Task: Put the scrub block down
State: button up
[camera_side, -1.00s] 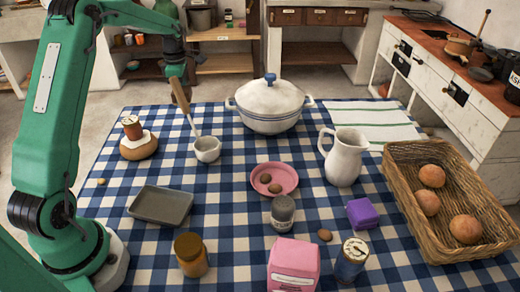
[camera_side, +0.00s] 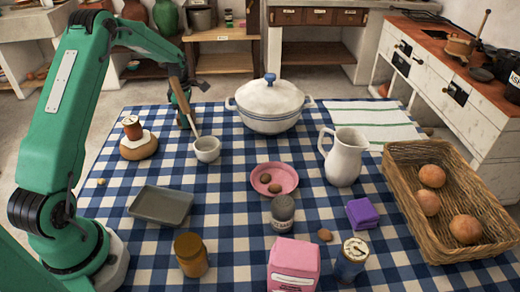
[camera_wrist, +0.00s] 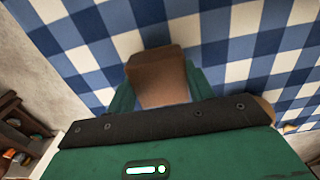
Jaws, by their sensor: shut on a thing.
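The scrub block is a brown block (camera_wrist: 155,78) in the wrist view, between the two green fingers of my gripper (camera_wrist: 160,88). The fingers are shut on its sides. Blue and white checked cloth lies beyond it.
A lidded white pot (camera_side: 269,105) stands to the right.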

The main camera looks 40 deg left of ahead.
jog(key=shift+f, duration=0.35)
jog(key=shift+f, duration=0.1)
jog(key=o, duration=1)
notch_tip(320, 180, up, 12)
jog(key=shift+r, duration=0.15)
dwell(0.5)
